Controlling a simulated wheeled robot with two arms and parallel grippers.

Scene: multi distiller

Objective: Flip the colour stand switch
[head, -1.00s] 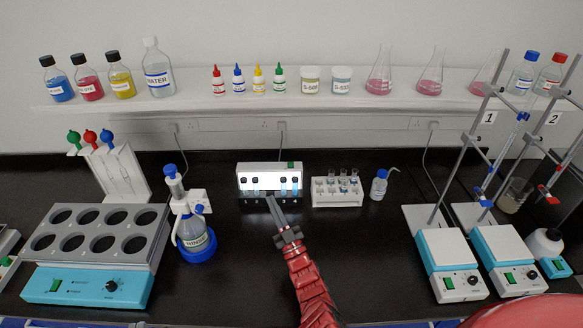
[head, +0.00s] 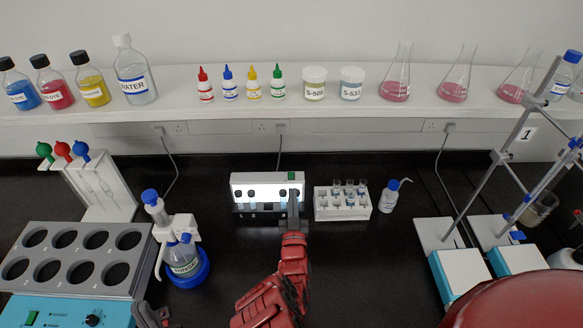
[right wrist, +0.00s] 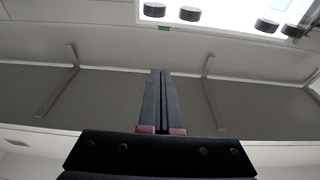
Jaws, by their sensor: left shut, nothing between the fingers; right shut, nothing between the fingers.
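The colour stand (head: 246,191) is a white box with a lit panel, dark round knobs and a dark base on the bench. Its green switch (head: 291,176) is on the top right, and it also shows in the right wrist view (right wrist: 164,29). My right gripper (head: 293,194) is shut and empty, its fingertips just below the switch in the head view, covering part of the right panel. In the right wrist view the fingertips (right wrist: 160,72) point toward the stand, apart from the switch. My left gripper (head: 150,314) is shut at the lower left edge, partly cut off.
A tube rack (head: 343,201) stands close to the right of the stand, with a small wash bottle (head: 389,197) beside it. A shelf (head: 330,112) with bottles and flasks runs behind.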

